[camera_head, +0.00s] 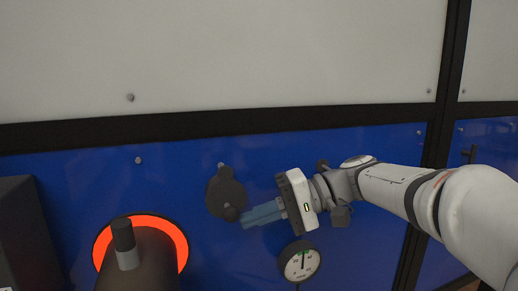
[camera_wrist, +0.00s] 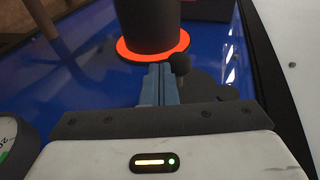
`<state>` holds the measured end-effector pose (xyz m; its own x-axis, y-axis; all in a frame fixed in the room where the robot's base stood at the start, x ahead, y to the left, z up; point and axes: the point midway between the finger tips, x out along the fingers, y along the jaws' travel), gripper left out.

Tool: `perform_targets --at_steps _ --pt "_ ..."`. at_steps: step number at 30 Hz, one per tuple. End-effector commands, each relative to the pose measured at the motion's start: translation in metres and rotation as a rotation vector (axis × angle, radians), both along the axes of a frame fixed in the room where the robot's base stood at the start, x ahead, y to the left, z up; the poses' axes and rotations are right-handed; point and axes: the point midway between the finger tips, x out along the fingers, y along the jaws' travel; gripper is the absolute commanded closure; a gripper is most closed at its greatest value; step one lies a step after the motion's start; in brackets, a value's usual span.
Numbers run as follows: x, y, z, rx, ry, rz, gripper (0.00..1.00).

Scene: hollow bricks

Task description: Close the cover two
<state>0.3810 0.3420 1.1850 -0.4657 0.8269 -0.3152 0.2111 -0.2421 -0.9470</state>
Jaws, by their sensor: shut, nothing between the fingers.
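A dark round cover (camera_head: 226,188) with a small ball knob (camera_head: 231,214) at its lower edge is on the blue panel, in the middle of the head view. No label shows whether it is cover two. My gripper (camera_head: 246,220) is shut and empty, its blue fingers pointing left, with the tips close to the knob. In the wrist view the shut fingers (camera_wrist: 157,72) are just left of the knob (camera_wrist: 180,64), and the cover (camera_wrist: 212,85) is partly hidden behind my gripper. I cannot tell whether fingers and knob touch, or whether the cover is fully closed.
A dark cylinder (camera_head: 139,262) with an orange ring (camera_head: 181,247) sticks out at the lower left. A round gauge (camera_head: 300,261) is below my gripper. A dark box (camera_head: 25,230) is at the far left. The white panel above is clear.

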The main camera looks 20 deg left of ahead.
Motion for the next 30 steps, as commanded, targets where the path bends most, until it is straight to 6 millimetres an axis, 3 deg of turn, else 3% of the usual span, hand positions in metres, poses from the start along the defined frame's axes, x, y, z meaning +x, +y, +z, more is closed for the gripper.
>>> perform_targets --at_steps 17,30 --pt "0.001 -0.001 0.000 0.000 0.000 0.001 1.00" --pt "0.031 -0.055 0.020 0.000 0.000 -0.002 1.00"
